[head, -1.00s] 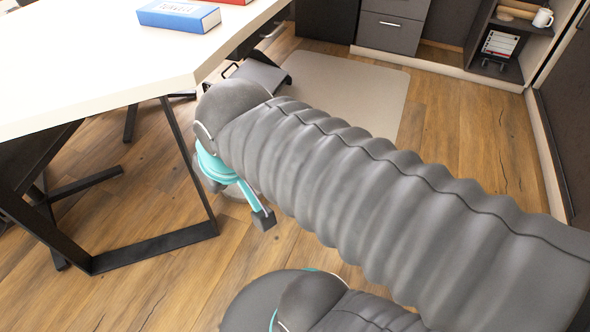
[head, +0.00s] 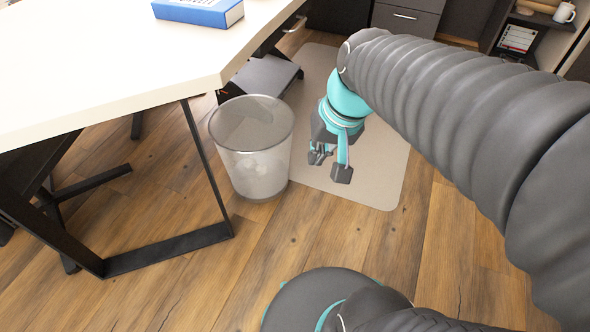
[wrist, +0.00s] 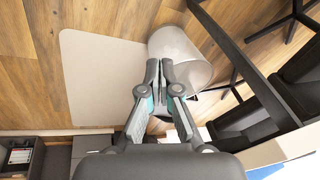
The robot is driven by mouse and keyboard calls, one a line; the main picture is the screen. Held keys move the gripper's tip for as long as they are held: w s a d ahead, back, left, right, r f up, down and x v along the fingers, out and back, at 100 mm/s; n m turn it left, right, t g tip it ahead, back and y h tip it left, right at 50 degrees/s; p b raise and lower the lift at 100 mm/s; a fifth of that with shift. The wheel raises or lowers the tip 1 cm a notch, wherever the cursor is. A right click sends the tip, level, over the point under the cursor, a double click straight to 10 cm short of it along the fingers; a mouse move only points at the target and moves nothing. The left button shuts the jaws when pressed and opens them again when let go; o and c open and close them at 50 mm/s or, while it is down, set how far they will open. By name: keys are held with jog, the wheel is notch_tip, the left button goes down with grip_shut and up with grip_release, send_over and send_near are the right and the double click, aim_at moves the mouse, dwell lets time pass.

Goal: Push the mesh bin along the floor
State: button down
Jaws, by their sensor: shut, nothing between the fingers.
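The mesh bin (head: 254,165) stands upright on the wood floor beside the table leg, with something pale inside it. Its right side is close to the edge of the beige mat. My gripper (head: 331,170) is right of the bin in the head view, low over the mat, shut and empty. A gap shows between the gripper and the bin there. In the wrist view the bin (wrist: 183,57) lies just beyond and right of the shut fingertips (wrist: 166,64); I cannot tell there whether they touch.
The white table (head: 120,60) with a black metal leg frame (head: 170,245) stands left of the bin. A dark grey object (head: 265,76) is behind the bin by the table. The beige mat (head: 390,165) lies to the right. Wood floor (head: 200,285) in front is clear.

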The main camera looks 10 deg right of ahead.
jog(key=w+d+f+m+g+y+b, duration=0.25)
jog(key=w+f+m+y, duration=0.75)
jog(key=w+f, duration=1.15)
jog(key=w+d+f+m+t+y+b, duration=0.1)
jog(key=w+d+f+m+t, duration=0.15)
jog(key=f, duration=0.45)
jog(key=w+d+f+m+t+y, duration=0.2)
jog(key=w+d+f+m, duration=0.15)
jog(key=f, duration=0.25)
jog(key=m+t+h+b, duration=0.1)
jog(key=m+t+b, duration=0.1)
jog(key=m+t, duration=0.55)
send_near(286, 170)
jog(key=shift+g, duration=0.35)
jog(key=x, duration=0.7)
jog(key=shift+w+r, duration=0.1)
jog(key=shift+r, duration=0.25)
